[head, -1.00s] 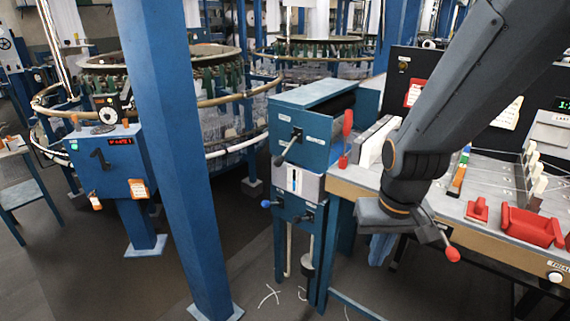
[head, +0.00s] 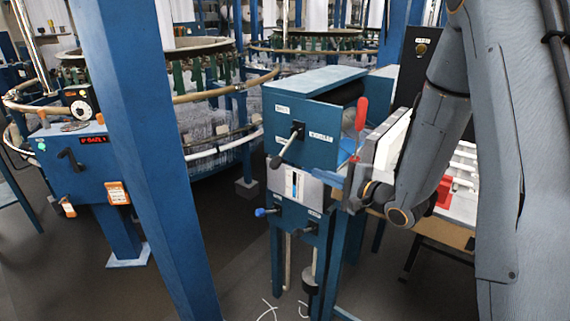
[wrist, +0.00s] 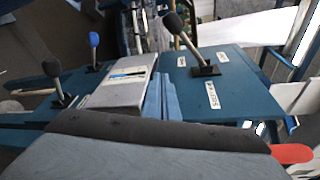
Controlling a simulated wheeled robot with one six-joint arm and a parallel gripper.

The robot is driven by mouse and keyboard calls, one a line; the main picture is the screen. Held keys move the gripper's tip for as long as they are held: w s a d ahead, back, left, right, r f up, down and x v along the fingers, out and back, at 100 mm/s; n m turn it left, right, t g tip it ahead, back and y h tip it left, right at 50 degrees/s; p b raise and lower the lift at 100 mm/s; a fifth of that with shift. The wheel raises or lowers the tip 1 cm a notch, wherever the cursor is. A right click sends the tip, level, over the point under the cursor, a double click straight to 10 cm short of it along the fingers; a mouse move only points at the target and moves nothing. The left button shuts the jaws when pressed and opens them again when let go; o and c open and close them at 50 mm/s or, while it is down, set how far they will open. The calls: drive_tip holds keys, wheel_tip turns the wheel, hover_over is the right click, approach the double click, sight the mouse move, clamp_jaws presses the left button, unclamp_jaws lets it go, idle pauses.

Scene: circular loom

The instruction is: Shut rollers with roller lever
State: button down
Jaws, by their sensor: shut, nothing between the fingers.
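The blue roller box (head: 312,112) has a dark-knobbed lever (head: 289,146) on its front, slanting down to the left. The lever also shows in the wrist view (wrist: 188,45), rising from a black square base. The labels beside it are too small to read surely. Below is a pale panel (head: 292,186), with a blue-knobbed lever (head: 266,211) and a dark-knobbed lever (head: 307,224) under it. My gripper (head: 325,178) is shut and empty, just right of the panel and below the upper lever, apart from it. Its fingers show in the wrist view (wrist: 161,92).
A red handle (head: 361,114) stands upright at the box's right side, close above my wrist. A blue post (head: 140,130) rises left of the box. A blue control box (head: 75,160) stands further left.

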sight(284, 150)
drive_tip(key=shift+w+a+r+m+y, duration=0.15)
drive_tip(key=shift+a+m+y, duration=0.35)
drive_tip(key=shift+y, duration=0.3)
drive_tip(key=w+a+r+p, duration=0.1)
drive_tip(key=w+a+p, duration=0.2)
drive_tip(key=a, duration=0.5)
drive_tip(key=shift+w+a, duration=0.25)
drive_tip(key=shift+w, duration=0.25)
